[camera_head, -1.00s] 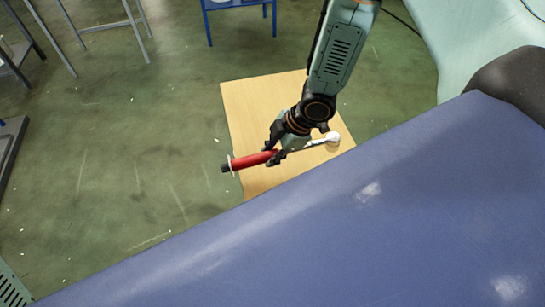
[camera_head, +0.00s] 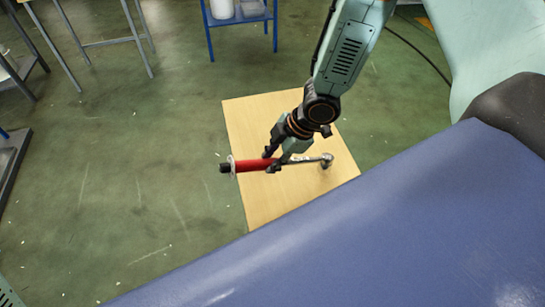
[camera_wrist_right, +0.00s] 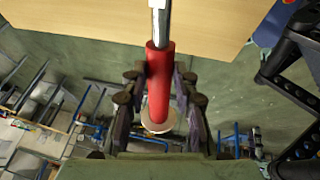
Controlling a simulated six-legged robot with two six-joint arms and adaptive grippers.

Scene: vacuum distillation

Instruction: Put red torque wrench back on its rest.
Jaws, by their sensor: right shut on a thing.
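The red torque wrench (camera_head: 251,166) has a red handle with a dark end and a pale ring, and a silver shaft and head pointing right. My right gripper (camera_head: 271,161) is shut on its red handle and holds it over a light wooden board (camera_head: 248,117). In the right wrist view the red handle (camera_wrist_right: 160,75) lies between the fingers of my right gripper (camera_wrist_right: 155,105), with the silver shaft running up over the wooden surface. I cannot make out a rest for the wrench. My left gripper does not show.
A large blue surface (camera_head: 330,245) fills the lower right. A blue-framed stand (camera_head: 238,17) with white containers is at the top. Grey metal legs (camera_head: 138,38) stand at the upper left. The green floor (camera_head: 140,170) on the left is mostly clear.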

